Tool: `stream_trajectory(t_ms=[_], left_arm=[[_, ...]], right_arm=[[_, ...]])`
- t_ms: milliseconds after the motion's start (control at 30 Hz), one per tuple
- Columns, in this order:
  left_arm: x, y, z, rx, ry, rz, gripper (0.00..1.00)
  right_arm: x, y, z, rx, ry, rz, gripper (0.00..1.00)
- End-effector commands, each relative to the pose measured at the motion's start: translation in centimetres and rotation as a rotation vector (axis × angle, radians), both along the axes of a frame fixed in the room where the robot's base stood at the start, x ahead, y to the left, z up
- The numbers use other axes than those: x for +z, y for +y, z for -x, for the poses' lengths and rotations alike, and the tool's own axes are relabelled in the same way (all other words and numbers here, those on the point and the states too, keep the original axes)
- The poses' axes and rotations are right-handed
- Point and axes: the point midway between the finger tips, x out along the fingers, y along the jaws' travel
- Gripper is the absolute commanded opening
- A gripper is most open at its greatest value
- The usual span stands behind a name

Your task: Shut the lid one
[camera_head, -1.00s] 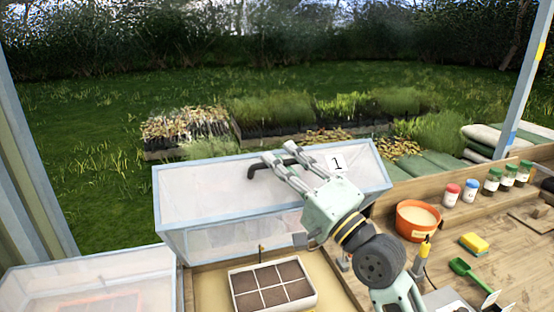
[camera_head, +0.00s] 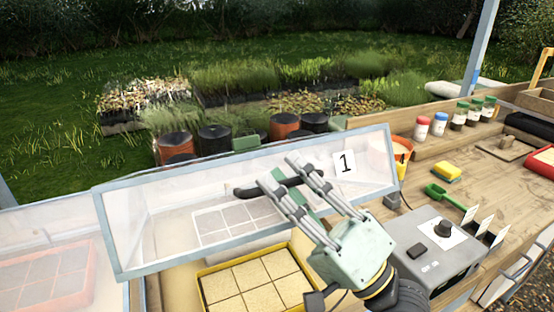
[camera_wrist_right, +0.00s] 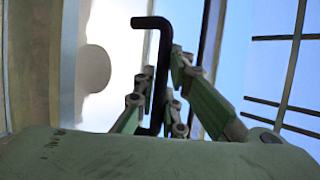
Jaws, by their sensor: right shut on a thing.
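Lid one (camera_head: 165,212) is a clear panel in a pale blue frame with a white "1" label (camera_head: 345,163). It stands partly open, tilted over the box. Its black bar handle (camera_head: 248,192) is on the panel. My right gripper (camera_head: 279,171) is shut on this handle. In the right wrist view, the black handle (camera_wrist_right: 152,22) runs between the fingers of the right gripper (camera_wrist_right: 161,72). A seed tray (camera_head: 235,222) with pale cells shows through the lid. A yellow tray (camera_head: 204,290) lies in the box in front. My left gripper is not in view.
Another clear-lidded box (camera_head: 40,240) is at left. A grey control box (camera_head: 432,252) stands right of my right gripper. An orange pot (camera_head: 402,152), green scoop (camera_head: 445,196) and yellow sponge (camera_head: 447,171) are on the bench. Several pots stand behind the lid.

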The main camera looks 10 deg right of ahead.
Motion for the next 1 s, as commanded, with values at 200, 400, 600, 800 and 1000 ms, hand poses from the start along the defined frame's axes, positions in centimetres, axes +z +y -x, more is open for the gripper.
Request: stream_trajectory(t_ms=[200,400,600,800,1000], left_arm=[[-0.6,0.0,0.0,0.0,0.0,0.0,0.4],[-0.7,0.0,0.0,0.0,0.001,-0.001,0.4],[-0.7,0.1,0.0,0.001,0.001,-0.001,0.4],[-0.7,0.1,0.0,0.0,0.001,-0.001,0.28],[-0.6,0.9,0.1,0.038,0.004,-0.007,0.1]], right_arm=[[-1.7,-0.2,1.0,-0.004,0.0,0.007,0.0],[-1.9,-0.3,1.2,-0.004,-0.003,0.005,0.0],[-1.9,-0.3,1.2,-0.004,-0.002,0.004,0.0],[-1.9,-0.3,1.2,-0.005,-0.003,0.004,0.0],[-1.9,-0.3,1.2,-0.005,-0.003,0.004,0.0]])
